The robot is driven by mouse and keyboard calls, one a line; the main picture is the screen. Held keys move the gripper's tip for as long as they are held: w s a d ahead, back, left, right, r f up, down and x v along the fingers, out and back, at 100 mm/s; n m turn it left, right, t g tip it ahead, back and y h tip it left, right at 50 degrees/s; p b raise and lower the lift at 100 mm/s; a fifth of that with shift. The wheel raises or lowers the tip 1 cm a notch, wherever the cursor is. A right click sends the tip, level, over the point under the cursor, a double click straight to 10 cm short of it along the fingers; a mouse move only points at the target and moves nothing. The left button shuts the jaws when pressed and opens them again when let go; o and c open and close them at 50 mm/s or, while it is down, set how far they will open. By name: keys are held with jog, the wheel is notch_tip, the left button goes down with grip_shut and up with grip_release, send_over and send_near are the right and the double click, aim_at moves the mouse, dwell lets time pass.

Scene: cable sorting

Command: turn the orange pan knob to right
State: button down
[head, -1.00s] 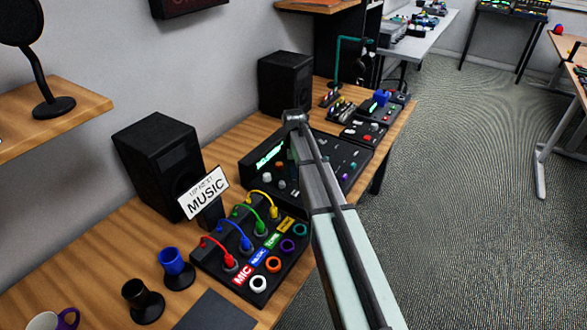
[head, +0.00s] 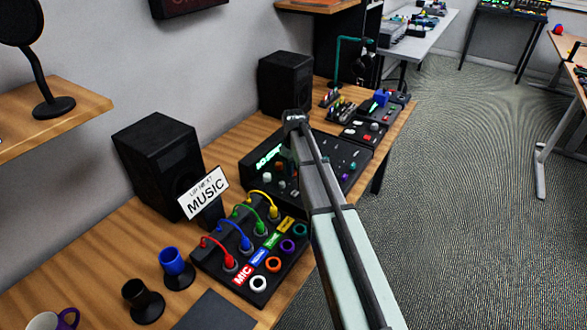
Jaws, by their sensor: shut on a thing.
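A black mixer console (head: 325,145) with small coloured knobs and a lit green display (head: 268,156) stands on the wooden desk. My gripper (head: 293,172) reaches down over its left part, just right of the display. It is shut on a knob of the console. My gripper and wrist cover that knob, so I cannot make out its orange colour or which way it points. A few other small knobs (head: 266,178) show to the left of the gripper.
A cable panel (head: 205,262) with coloured plugs and rings sits in front of the console, with a MUSIC sign (head: 204,193) behind it. Two black speakers (head: 158,155) stand along the wall. More small devices (head: 364,131) lie beyond the console.

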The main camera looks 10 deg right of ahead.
jog(key=m, duration=0.4)
jog(key=shift+m, duration=0.3)
dwell(0.3)
jog(key=c, duration=0.9)
grip_release()
jog(key=shift+c, duration=0.2)
notch_tip(320, 180, up, 14)
jog(key=shift+f, duration=0.1)
